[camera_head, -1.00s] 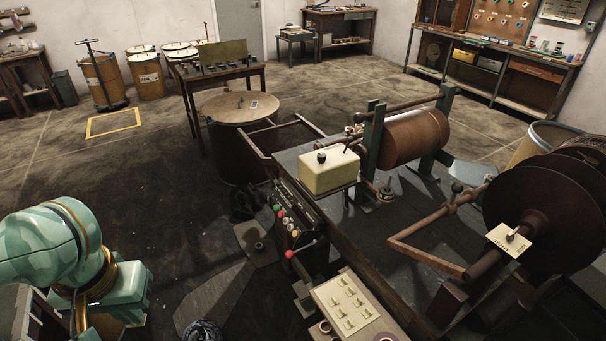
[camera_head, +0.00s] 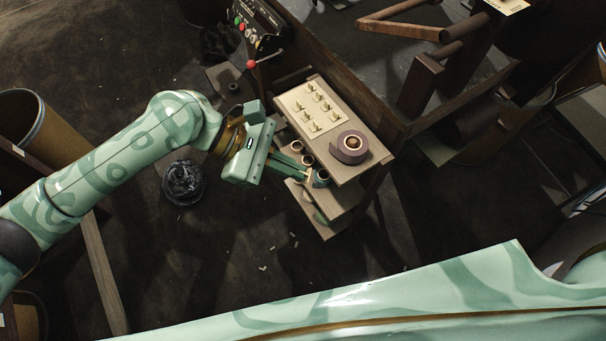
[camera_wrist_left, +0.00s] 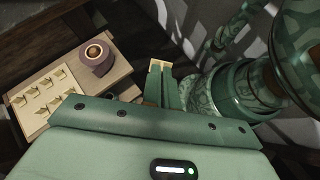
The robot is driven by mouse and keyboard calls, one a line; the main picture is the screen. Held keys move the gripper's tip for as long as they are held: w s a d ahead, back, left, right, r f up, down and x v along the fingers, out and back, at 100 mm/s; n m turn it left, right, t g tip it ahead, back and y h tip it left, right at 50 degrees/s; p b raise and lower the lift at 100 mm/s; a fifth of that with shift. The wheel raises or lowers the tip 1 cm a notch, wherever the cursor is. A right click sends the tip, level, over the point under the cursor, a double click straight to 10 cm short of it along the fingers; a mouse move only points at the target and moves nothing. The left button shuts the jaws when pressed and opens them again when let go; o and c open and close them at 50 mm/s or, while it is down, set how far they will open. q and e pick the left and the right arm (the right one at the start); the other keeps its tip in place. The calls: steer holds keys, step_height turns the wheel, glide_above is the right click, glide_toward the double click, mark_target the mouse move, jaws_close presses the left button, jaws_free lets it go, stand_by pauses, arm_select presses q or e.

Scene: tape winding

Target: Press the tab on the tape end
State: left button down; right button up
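A dull purple tape roll (camera_head: 351,147) with a tan core lies on the wooden stand's top in the head view; it also shows in the left wrist view (camera_wrist_left: 97,58). Its loose end is hard to make out. Beside it lies a cream card (camera_head: 310,108) bearing several small cream tabs, with one corner place empty. My left gripper (camera_head: 303,171) is beside the stand's front edge, apart from the roll. Its fingers are close together, and a small cream piece, apparently a tab (camera_wrist_left: 159,65), shows at their tips in the wrist view. My right gripper is out of view.
Small rings (camera_head: 297,147) sit along the stand's edge near my left fingers. A lower wooden shelf (camera_head: 325,222) is below. A red-knobbed lever (camera_head: 252,64) stands behind. A dark bundle (camera_head: 184,183) lies on the floor under my arm.

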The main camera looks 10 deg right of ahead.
arm_select(q)
steer(key=w+d+f+n+t+h+b, duration=0.3)
steer(key=d+f+n+t+h+b, duration=0.15)
steer(key=f, duration=0.45)
steer(key=n+t+b, duration=0.4)
steer(key=t, duration=0.2)
glide_toward(338, 154)
steer(key=shift+h, duration=0.35)
steer(key=x, duration=0.4)
steer(key=shift+f, duration=0.25)
steer(key=shift+w+d, duration=0.1)
steer(key=shift+d, duration=0.1)
steer(key=shift+w+d, duration=0.1)
steer(key=shift+d, duration=0.1)
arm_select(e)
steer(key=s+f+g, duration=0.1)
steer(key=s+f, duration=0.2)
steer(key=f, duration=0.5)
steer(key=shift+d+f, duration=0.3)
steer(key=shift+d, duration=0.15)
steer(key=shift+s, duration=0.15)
